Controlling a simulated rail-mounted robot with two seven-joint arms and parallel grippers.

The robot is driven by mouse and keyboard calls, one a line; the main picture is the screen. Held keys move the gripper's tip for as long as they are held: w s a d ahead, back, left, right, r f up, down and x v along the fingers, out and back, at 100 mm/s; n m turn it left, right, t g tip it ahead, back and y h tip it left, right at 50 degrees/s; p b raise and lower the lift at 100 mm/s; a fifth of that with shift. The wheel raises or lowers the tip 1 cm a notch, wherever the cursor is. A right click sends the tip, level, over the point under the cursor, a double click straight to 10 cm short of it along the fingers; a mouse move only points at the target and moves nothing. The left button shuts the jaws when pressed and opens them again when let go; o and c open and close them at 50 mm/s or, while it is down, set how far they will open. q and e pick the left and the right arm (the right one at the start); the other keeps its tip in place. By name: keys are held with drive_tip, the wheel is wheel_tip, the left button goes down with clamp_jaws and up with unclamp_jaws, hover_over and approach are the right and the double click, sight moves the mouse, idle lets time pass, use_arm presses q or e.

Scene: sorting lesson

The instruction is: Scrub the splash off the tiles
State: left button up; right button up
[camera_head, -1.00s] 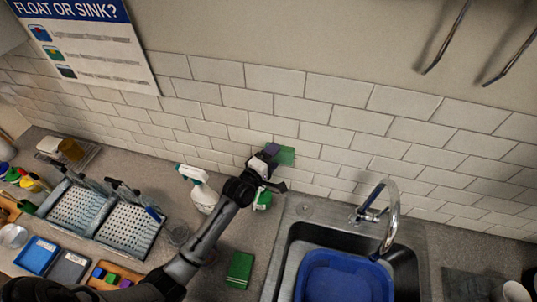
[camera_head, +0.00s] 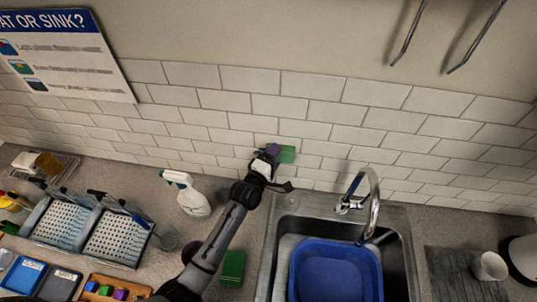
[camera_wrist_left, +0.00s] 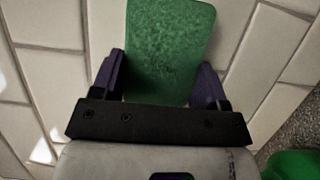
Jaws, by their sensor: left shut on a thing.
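My left gripper (camera_head: 272,153) is shut on a green scrubbing sponge (camera_head: 287,155) at the lower part of the white tiles (camera_head: 308,130). In the left wrist view the sponge (camera_wrist_left: 170,45) sits between the two purple fingers, its broad face toward the camera and tiles behind it. It appears to be at the tile surface, but I cannot tell how firmly it touches. No splash shows clearly on the tiles; any mark behind the sponge is hidden. My right gripper is not in view.
A white spray bottle (camera_head: 187,195) stands left of my arm. A second green block (camera_head: 232,268) lies on the counter. The sink with a blue basin (camera_head: 338,270) and tall faucet (camera_head: 371,205) is right. Drying racks (camera_head: 118,238) stand left. A white cup (camera_head: 489,266) is far right.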

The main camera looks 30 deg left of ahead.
sight(246, 145)
use_arm(q)
drive_tip(key=shift+a, duration=0.1)
drive_tip(key=shift+a, duration=0.1)
drive_tip(key=shift+s+a, duration=0.15)
drive_tip(key=shift+a, duration=0.3)
drive_tip(key=shift+s+a+p, duration=0.1)
drive_tip(key=shift+s+a, duration=0.2)
drive_tip(key=shift+a, duration=0.4)
drive_tip(key=shift+s+a+p, duration=0.15)
drive_tip(key=shift+s+a, duration=0.15)
drive_tip(key=shift+a, duration=0.45)
drive_tip(key=shift+s+a+p, duration=0.1)
drive_tip(key=shift+s+a, duration=0.2)
drive_tip(key=shift+a, duration=0.4)
drive_tip(key=shift+s+a, duration=0.3)
drive_tip(key=shift+a, duration=0.4)
drive_tip(key=shift+s+a, duration=0.3)
drive_tip(key=shift+a, duration=0.4)
drive_tip(key=shift+s+a, duration=0.25)
drive_tip(key=shift+a, duration=0.35)
drive_tip(key=shift+s+a, duration=0.25)
drive_tip(key=shift+a, duration=0.3)
